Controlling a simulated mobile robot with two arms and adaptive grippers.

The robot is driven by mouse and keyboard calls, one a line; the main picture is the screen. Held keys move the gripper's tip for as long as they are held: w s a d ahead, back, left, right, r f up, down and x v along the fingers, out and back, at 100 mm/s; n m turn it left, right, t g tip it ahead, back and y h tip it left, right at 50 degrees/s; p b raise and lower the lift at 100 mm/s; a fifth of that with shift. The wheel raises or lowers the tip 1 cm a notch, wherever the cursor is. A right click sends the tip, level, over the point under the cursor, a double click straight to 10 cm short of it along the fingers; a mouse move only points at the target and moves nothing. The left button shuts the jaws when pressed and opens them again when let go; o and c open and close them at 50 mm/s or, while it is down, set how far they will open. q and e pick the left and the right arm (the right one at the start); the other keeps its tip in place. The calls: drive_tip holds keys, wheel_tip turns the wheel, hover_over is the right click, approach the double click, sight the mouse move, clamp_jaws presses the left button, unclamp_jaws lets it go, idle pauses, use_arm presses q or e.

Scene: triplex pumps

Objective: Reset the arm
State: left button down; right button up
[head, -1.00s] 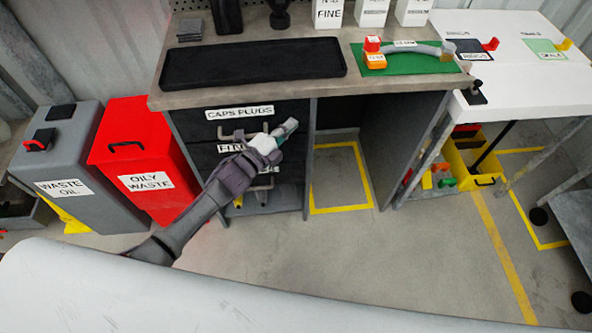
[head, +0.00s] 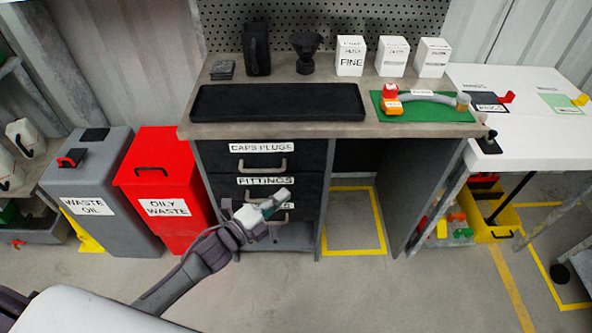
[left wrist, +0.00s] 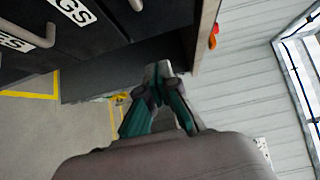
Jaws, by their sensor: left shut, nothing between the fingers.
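My left gripper (head: 282,196) is in front of the drawer cabinet under the workbench, at the height of the lower drawers. Its fingers are shut with nothing between them. It covers part of the lowest drawer's label and handle. In the left wrist view the fingertips (left wrist: 160,68) meet, below the dark drawer fronts. The drawers labelled CAPS PLUGS (head: 262,162) and FITTINGS (head: 228,186) look closed. I cannot tell whether the fingers touch the cabinet. My right gripper is not in view.
The workbench (head: 420,130) carries a black tray (head: 278,102), a green mat (head: 440,114) with small parts, and white boxes (head: 393,56). A red oily waste bin (head: 160,180) and a grey waste oil bin (head: 95,195) stand left. A yellow crate (head: 492,228) is at right. Floor in front is clear.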

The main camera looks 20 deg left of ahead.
use_arm(q)
drive_tip(key=s+a+f+n+g+y+p, duration=0.1)
drive_tip(key=s+a+f+n+g+y, duration=0.2)
drive_tip(key=f, duration=0.5)
drive_tip(key=s+a+f+n+y+p, duration=0.1)
drive_tip(key=s+a+f+n+y, duration=0.1)
drive_tip(key=s+f+n, duration=0.35)
drive_tip(key=s+a+f+n+g+y+p, duration=0.1)
drive_tip(key=s+a+f+n+g+y, duration=0.15)
drive_tip(key=f, duration=0.75)
drive_tip(key=s+f+n+g+p, duration=0.1)
drive_tip(key=s+f+n+g, duration=0.2)
drive_tip(key=s, duration=0.8)
drive_tip(key=s+f+n+g+y+p, duration=0.1)
drive_tip(key=s+f+n+g, duration=0.2)
drive_tip(key=s+f, duration=0.4)
drive_tip(key=s+f+n+g+p, duration=0.1)
drive_tip(key=s+f+n+g, duration=0.2)
drive_tip(key=s, duration=1.1)
drive_tip(key=shift+s+d+f+n, duration=0.4)
drive_tip(key=shift+f+n, duration=0.3)
drive_tip(key=shift+f, duration=0.25)
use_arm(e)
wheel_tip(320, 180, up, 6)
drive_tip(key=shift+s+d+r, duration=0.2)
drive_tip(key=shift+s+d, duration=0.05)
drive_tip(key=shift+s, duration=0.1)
